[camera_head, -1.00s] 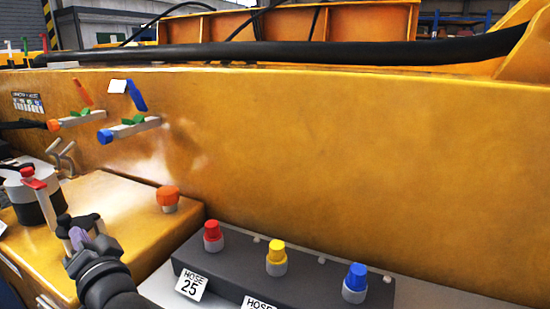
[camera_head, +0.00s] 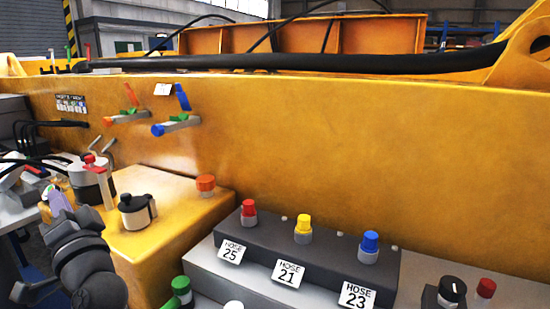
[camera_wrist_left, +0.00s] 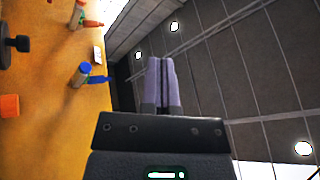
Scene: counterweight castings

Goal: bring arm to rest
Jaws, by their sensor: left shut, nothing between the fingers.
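My left gripper (camera_head: 58,200) is at the left of the head view, with its forearm coming up from the lower left. Its purple fingers point up, beside the left edge of the yellow block (camera_head: 190,228). In the left wrist view its two fingers (camera_wrist_left: 162,84) lie together with nothing between them, pointing toward the dark ceiling. My right gripper shows in neither view.
A black-and-white fitting (camera_head: 138,211) and an orange knob (camera_head: 205,184) stand on the block. Two valve levers (camera_head: 176,124) stick out of the yellow wall (camera_head: 350,150). A dark manifold (camera_head: 330,252) with red, yellow and blue caps is at lower middle.

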